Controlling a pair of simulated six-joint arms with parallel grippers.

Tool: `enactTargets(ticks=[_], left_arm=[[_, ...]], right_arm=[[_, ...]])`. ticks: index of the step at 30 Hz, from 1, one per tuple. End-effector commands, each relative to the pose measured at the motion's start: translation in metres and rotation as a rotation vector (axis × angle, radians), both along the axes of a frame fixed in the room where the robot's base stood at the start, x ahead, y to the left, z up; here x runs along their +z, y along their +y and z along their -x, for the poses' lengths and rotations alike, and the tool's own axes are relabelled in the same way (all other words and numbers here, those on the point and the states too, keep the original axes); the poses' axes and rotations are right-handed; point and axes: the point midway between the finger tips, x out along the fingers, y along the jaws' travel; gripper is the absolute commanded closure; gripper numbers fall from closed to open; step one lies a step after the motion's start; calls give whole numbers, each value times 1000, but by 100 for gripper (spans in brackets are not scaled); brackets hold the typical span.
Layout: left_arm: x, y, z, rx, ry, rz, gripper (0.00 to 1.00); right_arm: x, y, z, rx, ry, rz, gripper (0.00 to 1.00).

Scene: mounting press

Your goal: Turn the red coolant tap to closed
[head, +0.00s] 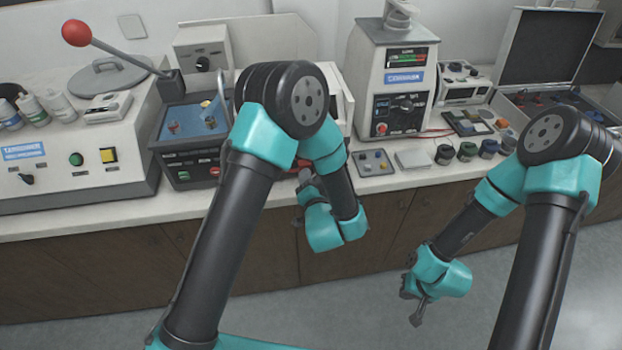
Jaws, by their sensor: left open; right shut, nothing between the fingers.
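A small red part (305,174) shows at the bench's front, just beyond my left gripper; it may be the red coolant tap, but my arm hides most of it and its position cannot be read. My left gripper (301,196) is at the bench's front edge, close to that red part, its jaws open and seen small. I cannot tell whether it touches the red part. A white machine (341,98) behind my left arm is mostly hidden. My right gripper (417,311) is shut and empty, pointing down over the floor in front of the cabinets.
A lever with a red ball (76,33) stands at the left above a white press unit (75,165). A blue-topped unit (187,125), a tall grey machine (390,85), a small tray (373,162), several jars and an open case (540,50) crowd the bench. Free floor lies in front.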

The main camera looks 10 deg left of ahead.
Motion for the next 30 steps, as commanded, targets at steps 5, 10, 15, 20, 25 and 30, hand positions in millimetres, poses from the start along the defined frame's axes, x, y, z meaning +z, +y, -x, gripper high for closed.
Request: enactTargets(ticks=[5, 10, 15, 20, 25, 30], left_arm=[[0, 0, -1, 0, 0, 0, 59], [0, 0, -1, 0, 0, 0, 66], [0, 0, -1, 0, 0, 0, 82], [0, 0, -1, 0, 0, 0, 98], [0, 0, -1, 0, 0, 1, 100], [0, 0, -1, 0, -5, 14, 100]], right_arm=[[0, 0, 0, 0, 0, 0, 100], [0, 0, 0, 0, 0, 0, 100], [0, 0, 0, 0, 0, 0, 100], [0, 0, 0, 0, 0, 0, 100], [0, 0, 0, 0, 0, 0, 100], [0, 0, 0, 0, 0, 0, 100]])
